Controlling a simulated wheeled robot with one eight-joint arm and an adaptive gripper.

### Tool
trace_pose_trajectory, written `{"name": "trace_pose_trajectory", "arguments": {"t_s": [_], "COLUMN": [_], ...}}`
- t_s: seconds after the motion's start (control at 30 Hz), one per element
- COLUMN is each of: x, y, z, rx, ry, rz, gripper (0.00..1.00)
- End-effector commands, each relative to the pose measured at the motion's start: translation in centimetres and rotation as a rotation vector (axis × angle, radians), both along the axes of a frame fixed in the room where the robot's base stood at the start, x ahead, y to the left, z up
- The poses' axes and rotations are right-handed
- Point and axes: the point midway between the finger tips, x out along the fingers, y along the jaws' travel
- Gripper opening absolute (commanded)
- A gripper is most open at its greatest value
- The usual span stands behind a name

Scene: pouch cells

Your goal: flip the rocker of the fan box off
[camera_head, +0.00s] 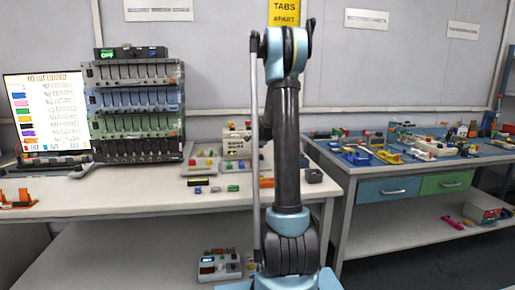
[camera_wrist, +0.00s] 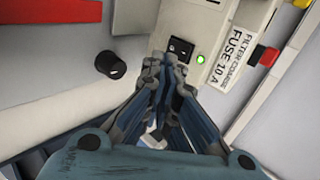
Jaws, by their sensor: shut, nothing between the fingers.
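In the wrist view, a black rocker (camera_wrist: 181,50) is set in the pale face of a box (camera_wrist: 222,22). A lit green lamp (camera_wrist: 200,59) is just right of the rocker. A white label (camera_wrist: 236,50) reading "FILTER COARSE FUSE 10 A" is further right. My gripper (camera_wrist: 166,62) is shut and empty, its tips just below and left of the rocker, partly overlapping its lower edge in the picture. I cannot tell whether they touch, or which way the rocker is tilted. In the head view my arm hides the gripper.
A black knob (camera_wrist: 110,65) is left of my fingers, and a red part (camera_wrist: 269,57) is right of the label. In the head view, a cell rack (camera_head: 133,105) and lit screen (camera_head: 47,112) stand on the left bench. A cluttered blue-topped bench (camera_head: 400,168) is at right.

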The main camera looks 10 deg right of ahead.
Motion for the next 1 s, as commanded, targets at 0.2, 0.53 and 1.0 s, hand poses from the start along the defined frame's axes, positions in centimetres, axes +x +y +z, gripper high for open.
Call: {"name": "trace_pose_trajectory", "arguments": {"t_s": [0.2, 0.53, 1.0], "x": [-2.3, -5.5, -7.3], "y": [0.1, 0.0, 0.1], "z": [2.1, 5.1, 6.9], "rx": [0.000, -0.001, 0.000], "ry": [0.000, 0.000, 0.000], "rz": [0.000, -0.001, -0.001], "gripper": [0.00, 0.00, 0.00]}}
